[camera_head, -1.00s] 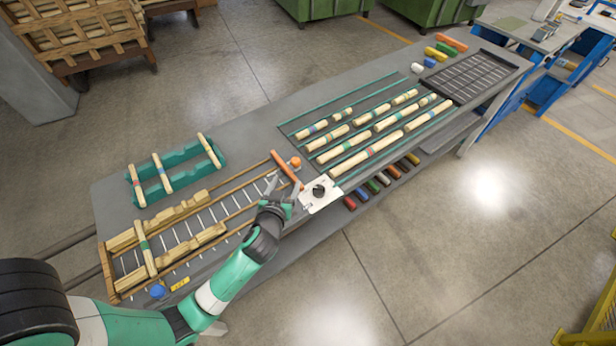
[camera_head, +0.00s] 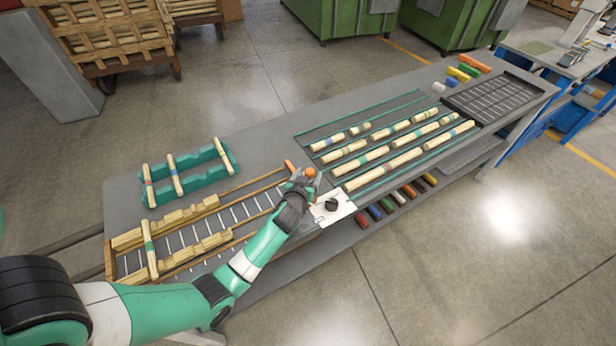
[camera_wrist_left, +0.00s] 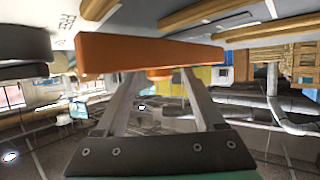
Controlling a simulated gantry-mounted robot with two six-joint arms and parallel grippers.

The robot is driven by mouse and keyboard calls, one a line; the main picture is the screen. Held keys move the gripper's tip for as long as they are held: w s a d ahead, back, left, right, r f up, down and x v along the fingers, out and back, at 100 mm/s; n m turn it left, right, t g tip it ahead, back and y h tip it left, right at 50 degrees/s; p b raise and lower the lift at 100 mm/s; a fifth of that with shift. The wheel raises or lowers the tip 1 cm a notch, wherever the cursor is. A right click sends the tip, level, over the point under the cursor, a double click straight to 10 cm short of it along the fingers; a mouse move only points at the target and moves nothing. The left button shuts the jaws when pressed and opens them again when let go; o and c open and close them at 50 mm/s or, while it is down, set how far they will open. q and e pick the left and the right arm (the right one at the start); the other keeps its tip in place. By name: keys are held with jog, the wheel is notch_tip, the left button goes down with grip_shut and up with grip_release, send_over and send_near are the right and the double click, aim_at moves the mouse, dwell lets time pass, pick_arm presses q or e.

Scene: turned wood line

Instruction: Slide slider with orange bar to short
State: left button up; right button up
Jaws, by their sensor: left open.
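The slider's orange bar (camera_head: 289,166) lies across the right end of the railed rack. In the head view only its far end shows clearly; my left gripper hides much of the rest. My left gripper (camera_head: 302,178) is over the bar, with its fingers apart. In the left wrist view the orange bar (camera_wrist_left: 150,53) runs crosswise just beyond both fingertips (camera_wrist_left: 160,82). I cannot tell whether they touch it. My right gripper is not in view.
Wooden rails (camera_head: 235,190) run left along the rack. A green cradle (camera_head: 214,170) holds several spindles. Striped wooden rods (camera_head: 382,166) lie to the right.

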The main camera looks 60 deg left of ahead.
pick_arm(q)
jog(key=shift+c, duration=0.3)
grip_shut()
dwell(1.1)
